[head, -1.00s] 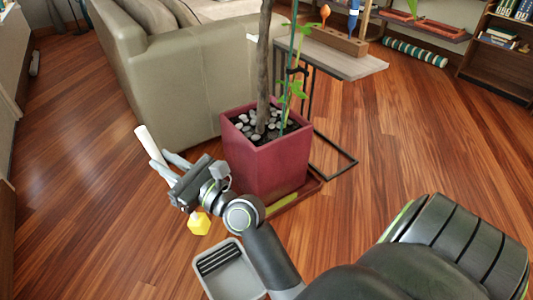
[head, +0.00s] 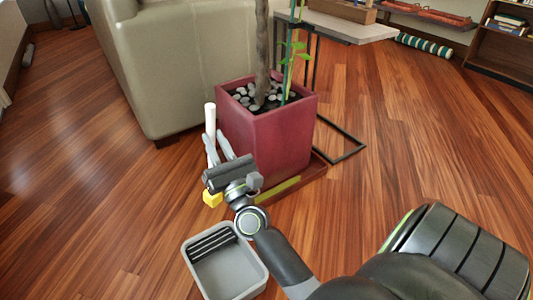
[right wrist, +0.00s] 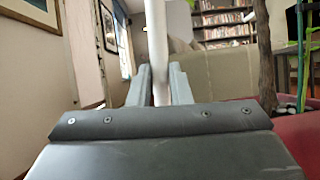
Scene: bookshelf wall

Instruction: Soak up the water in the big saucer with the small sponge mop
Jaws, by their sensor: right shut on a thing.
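The small sponge mop has a white handle (head: 210,118) and a yellow sponge head (head: 212,199). My right gripper (head: 217,148) is shut on the handle, with the sponge hanging below the gripper, left of the saucer. In the right wrist view the white handle (right wrist: 157,45) stands upright between the two fingers (right wrist: 159,88); the sponge is hidden there. The big saucer (head: 317,167) is a square reddish-brown tray under the plant pot. A yellow-green strip (head: 279,191) shows along its front; I cannot tell whether it is water. My left gripper is not in view.
The red square pot (head: 280,145) holds pebbles and a trunk. A grey tub (head: 222,268) with a dark slatted grid stands in front. A beige sofa (head: 180,70) is behind left, and a black table frame (head: 345,135) behind right. Open wood floor lies left.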

